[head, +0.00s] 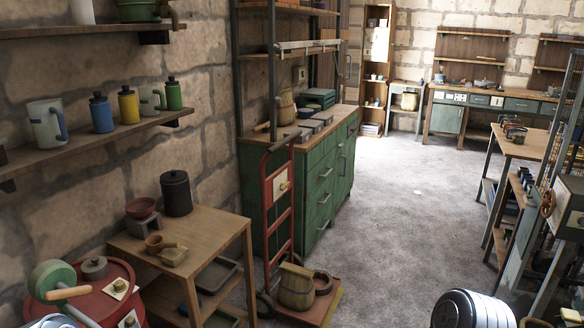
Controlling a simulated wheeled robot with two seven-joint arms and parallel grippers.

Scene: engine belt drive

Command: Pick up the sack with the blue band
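A tan, sack-like container (297,287) stands upright on the base plate of a red hand truck (328,302) at the lower middle; I cannot make out a blue band on it. A beige, sack-shaped thing (286,106) stands on the green cabinet's top. No blue-banded sack can be told for sure. Neither of my grippers is in view.
A wooden side table (205,226) holds a dark canister (176,193) and small pots. The green cabinet (318,190) stands behind the hand truck. Benches and shelves line the right. The grey floor (400,200) in the middle is clear.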

